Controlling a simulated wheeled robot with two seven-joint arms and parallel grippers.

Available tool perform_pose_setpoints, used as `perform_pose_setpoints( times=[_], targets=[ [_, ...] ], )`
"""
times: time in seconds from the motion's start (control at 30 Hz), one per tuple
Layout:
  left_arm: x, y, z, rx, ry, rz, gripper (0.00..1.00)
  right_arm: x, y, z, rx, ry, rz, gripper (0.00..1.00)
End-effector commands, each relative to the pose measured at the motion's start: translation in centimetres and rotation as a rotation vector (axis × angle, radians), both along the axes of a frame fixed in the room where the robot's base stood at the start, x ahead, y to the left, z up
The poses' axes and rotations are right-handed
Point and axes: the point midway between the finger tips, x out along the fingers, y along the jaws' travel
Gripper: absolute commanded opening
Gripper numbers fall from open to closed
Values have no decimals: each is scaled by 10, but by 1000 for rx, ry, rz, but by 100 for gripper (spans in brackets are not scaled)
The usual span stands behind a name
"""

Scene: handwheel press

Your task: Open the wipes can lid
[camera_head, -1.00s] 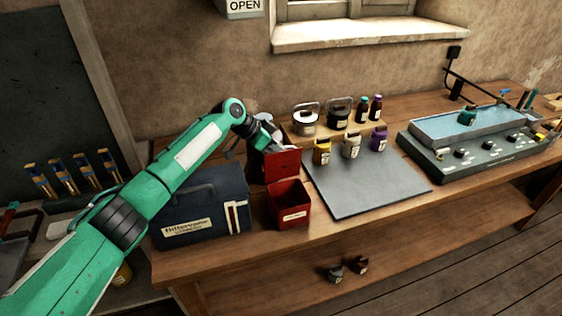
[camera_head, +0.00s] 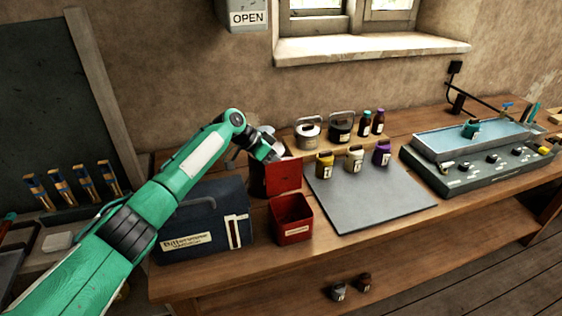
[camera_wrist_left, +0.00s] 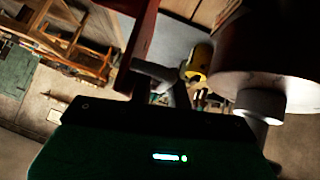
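The red wipes can (camera_head: 291,232), a square box with a pale label, stands near the bench's front edge with its top open. A red panel (camera_head: 283,177), which looks like its lid, stands upright at its back edge. My left gripper (camera_head: 268,151) is just above and behind the top of this panel, pointing down to the right. In the left wrist view a red edge (camera_wrist_left: 144,42), probably the lid, runs close beside the grey fingers (camera_wrist_left: 165,82). The finger gap and any contact are unclear. My right gripper is out of view.
A dark blue toolbox (camera_head: 205,222) stands left of the can. A grey mat (camera_head: 370,198) lies to the right, with yellow (camera_head: 325,166), cream (camera_head: 354,160) and purple (camera_head: 382,154) bottles at its back. A green-grey machine (camera_head: 475,160) stands at the right.

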Motion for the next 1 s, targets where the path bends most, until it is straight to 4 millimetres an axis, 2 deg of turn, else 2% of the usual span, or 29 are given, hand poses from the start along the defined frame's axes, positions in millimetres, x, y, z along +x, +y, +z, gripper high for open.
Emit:
perform_pose_setpoints(
  times=[0.27, 0.7, 1.0],
  targets=[
    [0, 8, 8, -3, -3, 2, 18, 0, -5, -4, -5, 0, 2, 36],
    [-4, 76, 71, -1, -3, 1, 18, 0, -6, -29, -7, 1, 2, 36],
    [-6, 99, 94, 0, 0, 0, 18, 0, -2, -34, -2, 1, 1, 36]
  ],
)
